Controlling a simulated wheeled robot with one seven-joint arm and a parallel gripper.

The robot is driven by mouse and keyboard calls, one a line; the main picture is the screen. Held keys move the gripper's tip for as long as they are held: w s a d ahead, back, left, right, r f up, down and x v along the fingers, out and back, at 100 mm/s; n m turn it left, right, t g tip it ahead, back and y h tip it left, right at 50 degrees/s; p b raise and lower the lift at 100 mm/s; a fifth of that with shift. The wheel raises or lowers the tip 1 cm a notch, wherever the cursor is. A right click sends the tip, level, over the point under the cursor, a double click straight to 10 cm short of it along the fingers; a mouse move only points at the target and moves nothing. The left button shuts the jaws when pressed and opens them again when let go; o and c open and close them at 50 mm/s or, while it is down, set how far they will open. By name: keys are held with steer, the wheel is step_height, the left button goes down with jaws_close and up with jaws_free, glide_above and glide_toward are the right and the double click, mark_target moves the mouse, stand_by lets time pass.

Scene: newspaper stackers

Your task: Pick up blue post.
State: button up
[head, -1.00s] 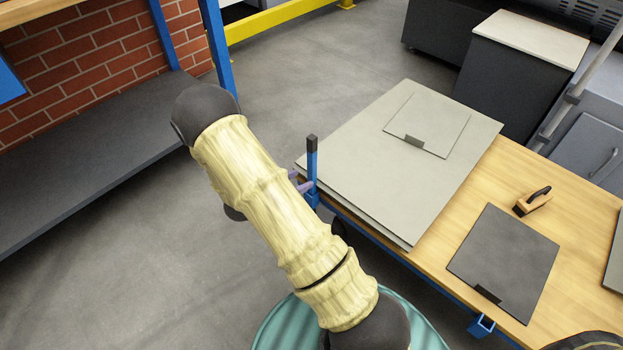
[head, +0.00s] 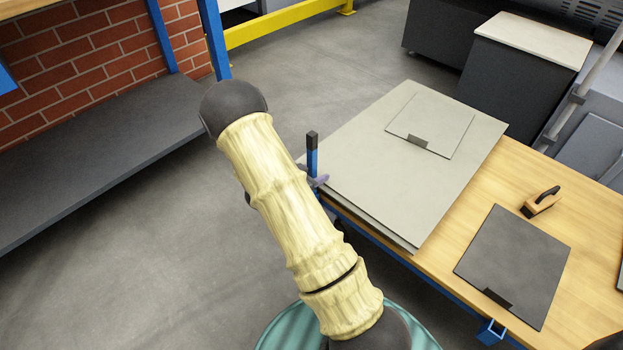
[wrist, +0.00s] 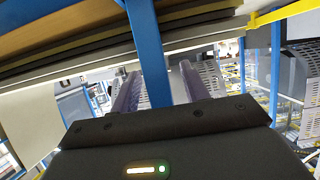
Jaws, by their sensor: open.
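The blue post (head: 312,158) stands upright with a black cap at the left corner of the wooden table (head: 545,190), beside the stacked grey boards. Its lower part is hidden by my arm and gripper in the head view. In the wrist view the blue post (wrist: 150,55) runs down between the two purple fingers of my gripper (wrist: 160,74). The fingers are open, with a gap showing on each side of the post. In the head view only a finger of my gripper (head: 319,179) shows, at the post.
Large grey boards (head: 455,180) lie at the table's left corner, close to the post. A dark board (head: 512,265) and a wooden-handled brush (head: 541,203) lie to their right. A dark shelf (head: 90,160) stands left; open floor lies between.

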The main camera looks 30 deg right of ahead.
steer(key=shift+w+d+f, duration=0.2)
steer(key=shift+d, duration=0.1)
steer(key=shift+r, duration=0.1)
steer(key=shift+s+d, duration=0.1)
steer(key=shift+s, duration=0.05)
jaws_close()
